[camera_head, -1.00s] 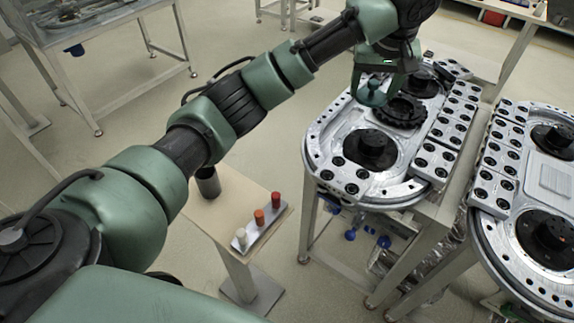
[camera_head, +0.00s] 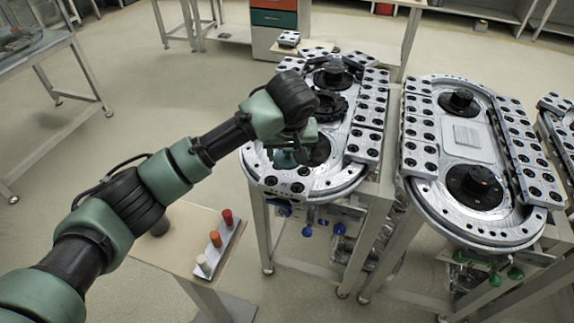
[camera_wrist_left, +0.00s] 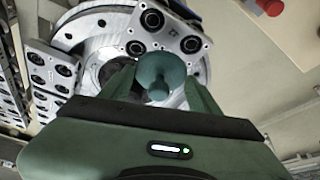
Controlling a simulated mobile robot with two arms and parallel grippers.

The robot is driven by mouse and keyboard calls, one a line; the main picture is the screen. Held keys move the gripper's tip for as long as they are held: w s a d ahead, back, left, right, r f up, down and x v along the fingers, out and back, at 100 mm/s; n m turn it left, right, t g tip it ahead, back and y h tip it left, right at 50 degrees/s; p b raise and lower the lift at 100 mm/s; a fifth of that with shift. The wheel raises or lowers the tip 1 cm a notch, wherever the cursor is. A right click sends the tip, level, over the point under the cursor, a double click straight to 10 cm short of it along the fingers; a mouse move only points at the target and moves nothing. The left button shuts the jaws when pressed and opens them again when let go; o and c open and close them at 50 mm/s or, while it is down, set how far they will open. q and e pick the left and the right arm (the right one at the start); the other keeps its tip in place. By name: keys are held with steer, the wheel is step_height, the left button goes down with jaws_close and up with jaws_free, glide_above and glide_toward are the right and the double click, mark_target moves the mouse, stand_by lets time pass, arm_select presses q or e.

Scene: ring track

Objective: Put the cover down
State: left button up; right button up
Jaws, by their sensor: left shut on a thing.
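The teal cover, a small disc with a round knob, is held in my left gripper (camera_head: 299,143). It shows under the gripper in the head view (camera_head: 285,159) and between the fingers in the left wrist view (camera_wrist_left: 160,68). My left gripper (camera_wrist_left: 158,88) is shut on it. The gripper hangs over the front end of the left ring track (camera_head: 330,187), in front of a black round hub (camera_head: 318,151) that it partly hides. I cannot tell whether the cover touches the track. My right gripper is in neither view.
A second ring track (camera_head: 425,195) stands to the right, with a narrow gap between. A small stand (camera_head: 180,255) at lower left holds red, orange and white pegs (camera_head: 216,239) in a row and a dark cylinder. Open floor lies to the left.

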mark_target(288, 165)
arm_select(q)
steer(key=shift+f+p, duration=0.4)
steer(key=shift+f, duration=2.55)
steer(key=o, duration=1.4)
steer(key=shift+f, duration=0.1)
steer(key=shift+c, duration=0.2)
steer(key=b+v, duration=0.1)
steer(key=v, duration=1.1)
steer(key=shift+b, duration=0.35)
steer(key=shift+w, duration=0.1)
